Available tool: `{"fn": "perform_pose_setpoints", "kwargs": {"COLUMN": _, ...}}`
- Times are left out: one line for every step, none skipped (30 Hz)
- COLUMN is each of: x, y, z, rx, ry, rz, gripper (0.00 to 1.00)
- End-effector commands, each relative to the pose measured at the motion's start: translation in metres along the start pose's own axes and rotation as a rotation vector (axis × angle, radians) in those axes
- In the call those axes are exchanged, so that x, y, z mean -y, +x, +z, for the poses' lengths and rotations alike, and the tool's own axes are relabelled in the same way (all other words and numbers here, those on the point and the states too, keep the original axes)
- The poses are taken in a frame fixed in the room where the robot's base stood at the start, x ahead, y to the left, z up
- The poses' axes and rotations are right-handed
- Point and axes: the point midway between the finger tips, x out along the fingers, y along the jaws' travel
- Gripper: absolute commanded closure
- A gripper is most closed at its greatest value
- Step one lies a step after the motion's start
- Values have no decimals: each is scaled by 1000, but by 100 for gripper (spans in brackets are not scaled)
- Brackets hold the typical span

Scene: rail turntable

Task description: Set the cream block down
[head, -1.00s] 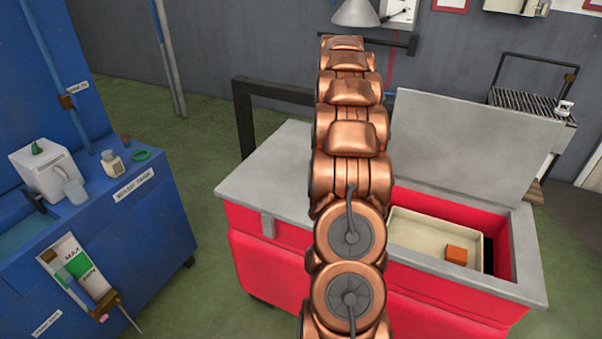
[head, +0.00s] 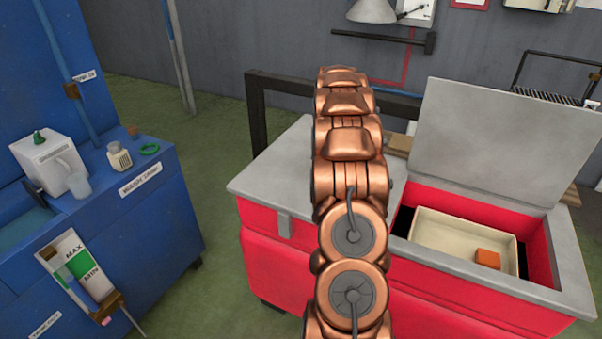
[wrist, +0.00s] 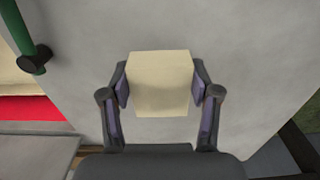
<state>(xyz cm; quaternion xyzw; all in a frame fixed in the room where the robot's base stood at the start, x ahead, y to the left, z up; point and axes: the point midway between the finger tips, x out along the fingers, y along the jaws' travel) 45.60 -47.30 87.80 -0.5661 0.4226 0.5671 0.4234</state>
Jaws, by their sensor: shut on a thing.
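The cream block (wrist: 160,84) is held between the two fingers of my gripper (wrist: 160,92) in the wrist view. The fingers press on its left and right sides. A plain grey surface (wrist: 230,40) lies beneath it, and I cannot tell whether the block touches it. In the head view my copper arm reaches away over the red chest and hides my gripper and the block.
The red chest (head: 262,262) has a grey top (head: 262,185) and a raised grey lid (head: 485,140). Its open well holds a cream tray (head: 440,250) with an orange block (head: 487,258). A blue bench (head: 150,235) stands left. Green floor between is clear.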

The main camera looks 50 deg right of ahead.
Motion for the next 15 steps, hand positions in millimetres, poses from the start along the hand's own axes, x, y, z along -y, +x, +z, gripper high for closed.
{"fn": "perform_pose_setpoints", "kwargs": {"x": 12, "y": -2, "z": 0, "rx": -2, "ry": -4, "rz": 2, "gripper": 75}}
{"fn": "perform_pose_setpoints", "kwargs": {"x": 19, "y": -2, "z": 0, "rx": -2, "ry": -4, "rz": 0, "gripper": 75}}
{"fn": "perform_pose_setpoints", "kwargs": {"x": 27, "y": -1, "z": 0, "rx": -3, "ry": -3, "rz": 0, "gripper": 75}}
{"fn": "perform_pose_setpoints", "kwargs": {"x": 34, "y": -1, "z": 1, "rx": -4, "ry": -3, "rz": 0, "gripper": 75}}
{"fn": "perform_pose_setpoints", "kwargs": {"x": 40, "y": 0, "z": 1, "rx": -4, "ry": -4, "rz": 0, "gripper": 75}}
{"fn": "perform_pose_setpoints", "kwargs": {"x": 49, "y": 1, "z": 3, "rx": -2, "ry": -4, "rz": 0, "gripper": 75}}
{"fn": "perform_pose_setpoints", "kwargs": {"x": 56, "y": 2, "z": 3, "rx": -2, "ry": -5, "rz": 0, "gripper": 75}}
{"fn": "perform_pose_setpoints", "kwargs": {"x": 62, "y": 3, "z": 3, "rx": -2, "ry": -4, "rz": 0, "gripper": 75}}
{"fn": "perform_pose_setpoints", "kwargs": {"x": 71, "y": 3, "z": 4, "rx": -3, "ry": -5, "rz": -1, "gripper": 75}}
{"fn": "perform_pose_setpoints", "kwargs": {"x": 78, "y": 4, "z": 5, "rx": -3, "ry": -7, "rz": -1, "gripper": 75}}
{"fn": "perform_pose_setpoints", "kwargs": {"x": 83, "y": 4, "z": 5, "rx": -3, "ry": -5, "rz": -1, "gripper": 75}}
{"fn": "perform_pose_setpoints", "kwargs": {"x": 90, "y": 5, "z": 6, "rx": -1, "ry": -5, "rz": 0, "gripper": 75}}
{"fn": "perform_pose_setpoints", "kwargs": {"x": 96, "y": 6, "z": 7, "rx": -1, "ry": -5, "rz": 0, "gripper": 75}}
{"fn": "perform_pose_setpoints", "kwargs": {"x": 101, "y": 6, "z": 7, "rx": 0, "ry": -5, "rz": 0, "gripper": 75}}
{"fn": "perform_pose_setpoints", "kwargs": {"x": 108, "y": 8, "z": 8, "rx": -1, "ry": -7, "rz": 0, "gripper": 75}}
